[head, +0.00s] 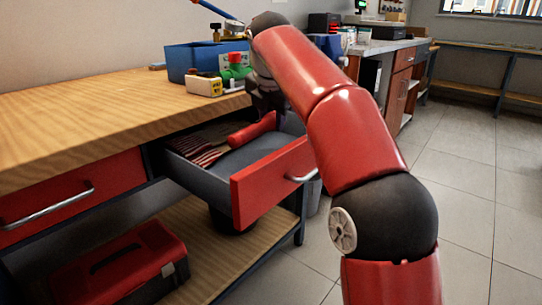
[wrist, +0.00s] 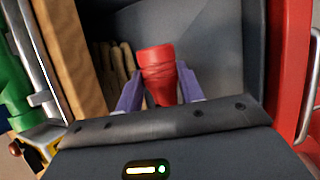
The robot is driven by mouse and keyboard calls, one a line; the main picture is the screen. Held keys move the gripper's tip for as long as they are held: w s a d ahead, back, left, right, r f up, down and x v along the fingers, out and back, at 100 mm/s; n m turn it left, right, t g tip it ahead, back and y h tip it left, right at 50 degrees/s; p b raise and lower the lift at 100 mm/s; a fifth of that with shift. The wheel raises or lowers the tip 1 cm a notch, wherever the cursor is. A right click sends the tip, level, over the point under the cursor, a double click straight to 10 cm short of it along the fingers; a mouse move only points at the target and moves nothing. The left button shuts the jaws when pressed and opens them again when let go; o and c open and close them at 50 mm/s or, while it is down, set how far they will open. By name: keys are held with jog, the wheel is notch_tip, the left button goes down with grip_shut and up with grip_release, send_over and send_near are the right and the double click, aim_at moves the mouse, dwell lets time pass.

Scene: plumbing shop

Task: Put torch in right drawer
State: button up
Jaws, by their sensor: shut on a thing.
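The red torch (head: 252,131) is in my gripper (head: 267,104), inside or just above the open right drawer (head: 268,183). In the wrist view the torch (wrist: 158,68) sits between the two purple fingers of my gripper (wrist: 160,88), which are shut on it. The grey drawer interior (wrist: 205,45) lies below and around it. I cannot tell whether the torch touches the drawer floor. My arm hides part of the gripper and the drawer's far right corner in the head view.
Striped gloves (head: 196,149) lie in the drawer's left part. The left drawer (head: 75,195) is shut. A red toolbox (head: 120,265) stands on the lower shelf.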

jog(key=shift+f+b, duration=1.05)
jog(key=shift+f, duration=1.95)
jog(key=shift+f, duration=0.1)
jog(key=o, duration=0.8)
jog(key=shift+o, duration=0.2)
jog(key=shift+s+r, duration=0.1)
jog(key=shift+r, duration=0.2)
jog(key=p+v, duration=0.3)
jog(key=v, duration=0.8)
jog(key=shift+s+r, duration=0.2)
